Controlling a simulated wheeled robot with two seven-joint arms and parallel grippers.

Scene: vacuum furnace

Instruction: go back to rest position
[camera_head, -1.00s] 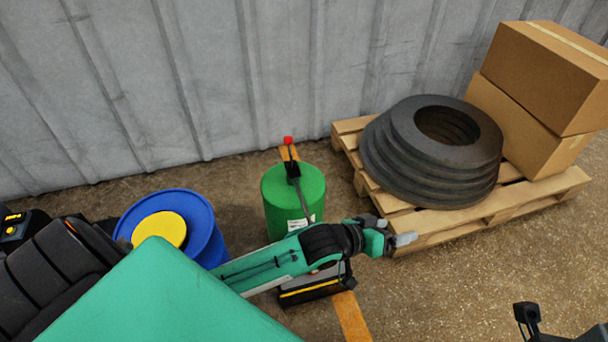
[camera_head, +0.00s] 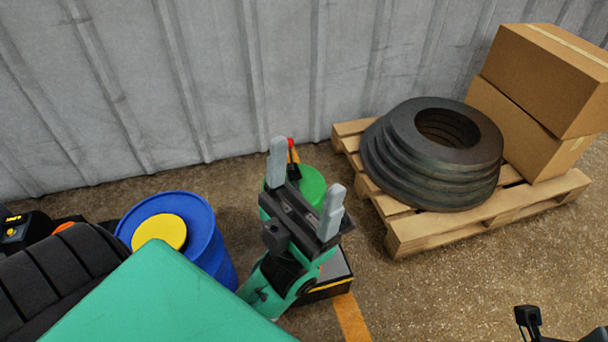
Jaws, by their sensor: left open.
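My left gripper (camera_head: 306,188) is in the middle of the head view, with its two grey fingers spread apart and pointing up the picture. It is open and nothing shows between the fingers. Its arm is green and black and comes in from the lower left. The gripper covers much of a green drum (camera_head: 312,182) behind it. My right gripper does not clearly show; only a dark piece stands at the lower right corner.
A wooden pallet (camera_head: 402,238) at the right bears stacked dark rings (camera_head: 385,170) and two cardboard boxes (camera_head: 545,75). A blue drum (camera_head: 212,250) with a yellow cap stands at the left. A corrugated wall (camera_head: 200,80) closes the back.

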